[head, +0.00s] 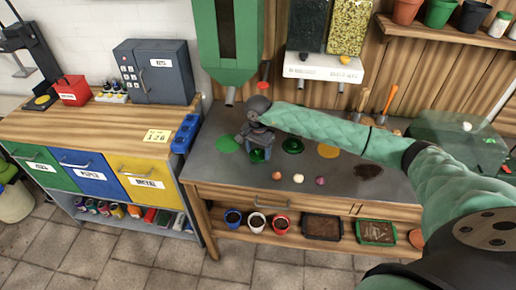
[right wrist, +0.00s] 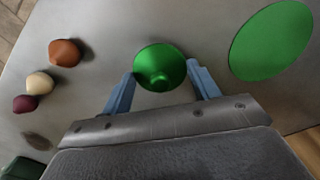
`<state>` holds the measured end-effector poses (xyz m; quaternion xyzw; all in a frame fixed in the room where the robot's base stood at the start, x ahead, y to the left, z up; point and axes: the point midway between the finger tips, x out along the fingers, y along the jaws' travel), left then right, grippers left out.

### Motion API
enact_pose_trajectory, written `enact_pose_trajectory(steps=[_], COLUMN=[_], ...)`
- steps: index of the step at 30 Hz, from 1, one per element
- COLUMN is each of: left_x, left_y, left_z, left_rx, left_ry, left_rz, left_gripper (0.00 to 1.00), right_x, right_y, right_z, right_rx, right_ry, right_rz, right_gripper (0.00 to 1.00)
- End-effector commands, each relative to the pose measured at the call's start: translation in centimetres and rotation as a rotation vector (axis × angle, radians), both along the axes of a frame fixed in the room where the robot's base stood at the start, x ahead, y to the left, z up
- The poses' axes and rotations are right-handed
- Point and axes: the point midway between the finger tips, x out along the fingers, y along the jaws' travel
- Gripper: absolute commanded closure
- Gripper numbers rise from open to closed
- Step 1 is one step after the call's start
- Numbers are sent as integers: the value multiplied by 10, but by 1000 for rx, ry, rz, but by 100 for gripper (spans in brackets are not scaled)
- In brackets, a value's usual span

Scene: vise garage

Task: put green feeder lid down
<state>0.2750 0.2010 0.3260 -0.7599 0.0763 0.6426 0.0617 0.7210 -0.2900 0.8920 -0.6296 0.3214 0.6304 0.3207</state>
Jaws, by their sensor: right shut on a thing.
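The green feeder lid (right wrist: 160,66) is a shallow round cone with a small knob. It is between the blue fingers of my right gripper (right wrist: 162,80), which is shut on it. In the head view the right gripper (head: 257,146) points down over the left part of the grey bench top, with the lid (head: 257,156) under it. I cannot tell whether the lid touches the bench. My left gripper is not in view.
Yellow (head: 328,151) and dark brown (head: 368,171) patches lie farther right. Three small bulbs (head: 298,178) lie near the front edge. A green hopper (head: 228,45) hangs behind.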

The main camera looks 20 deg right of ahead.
Motion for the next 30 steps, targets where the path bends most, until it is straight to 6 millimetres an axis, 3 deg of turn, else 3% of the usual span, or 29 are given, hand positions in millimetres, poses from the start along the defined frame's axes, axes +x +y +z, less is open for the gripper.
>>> enact_pose_trajectory(steps=[20,21,23,24,30], left_x=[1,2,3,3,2], left_y=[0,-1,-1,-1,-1], left_z=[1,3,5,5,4], left_rx=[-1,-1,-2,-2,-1], left_ry=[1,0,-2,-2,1], left_rz=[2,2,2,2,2], left_gripper=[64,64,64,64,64], right_x=[0,0,0,0,0], right_y=[0,0,0,0,0], right_z=[-6,-6,-5,-5,-5], right_rx=[-1,-1,-1,0,-1], right_ry=[-1,-1,-1,0,-1], right_rz=[0,0,0,0,0], right_gripper=[61,34,22,18,18])
